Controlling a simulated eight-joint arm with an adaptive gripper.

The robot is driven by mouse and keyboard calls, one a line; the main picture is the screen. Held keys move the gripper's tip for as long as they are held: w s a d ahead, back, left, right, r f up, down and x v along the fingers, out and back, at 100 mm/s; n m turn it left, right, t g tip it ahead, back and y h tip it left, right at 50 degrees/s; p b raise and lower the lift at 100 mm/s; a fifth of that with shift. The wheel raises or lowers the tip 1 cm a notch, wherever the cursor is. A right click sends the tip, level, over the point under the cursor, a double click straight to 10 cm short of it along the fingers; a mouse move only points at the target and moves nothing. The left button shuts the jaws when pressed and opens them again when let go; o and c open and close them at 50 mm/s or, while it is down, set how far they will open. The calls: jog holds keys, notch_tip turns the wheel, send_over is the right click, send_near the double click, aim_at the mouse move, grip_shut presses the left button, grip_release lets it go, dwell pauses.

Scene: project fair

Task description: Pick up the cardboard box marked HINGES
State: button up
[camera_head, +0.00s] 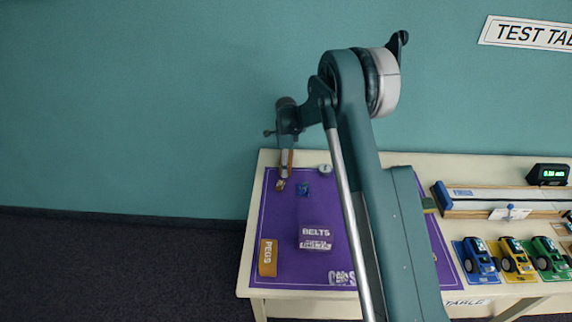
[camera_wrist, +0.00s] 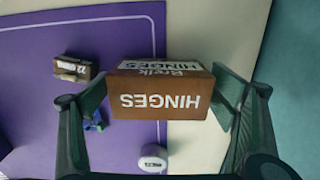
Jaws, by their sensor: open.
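The brown cardboard box marked HINGES (camera_wrist: 158,88) shows in the wrist view, its lettering upside down. It lies over the edge between the purple mat and the pale table top. My gripper (camera_wrist: 168,98) is open, with one finger on each side of the box. The left finger is close to the box's left end, and the right finger is near its right end; I cannot tell whether either touches. In the head view my gripper (camera_head: 284,178) is over the mat's back left corner, where a narrow brown strip shows and the box is mostly hidden.
A purple mat (camera_head: 277,215) carries a BELTS box (camera_head: 318,228), an orange PEGS box (camera_head: 268,258), a small blue object (camera_wrist: 95,123) and a round white item (camera_wrist: 152,160). Toy cars (camera_head: 476,262) and a track (camera_head: 490,194) stand at right.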

jog(key=shift+c, duration=0.7)
jog(key=c, duration=0.9)
jog(key=shift+c, duration=0.2)
jog(key=shift+r, duration=0.1)
jog(key=shift+r+p, duration=0.75)
jog(key=shift+r, duration=4.15)
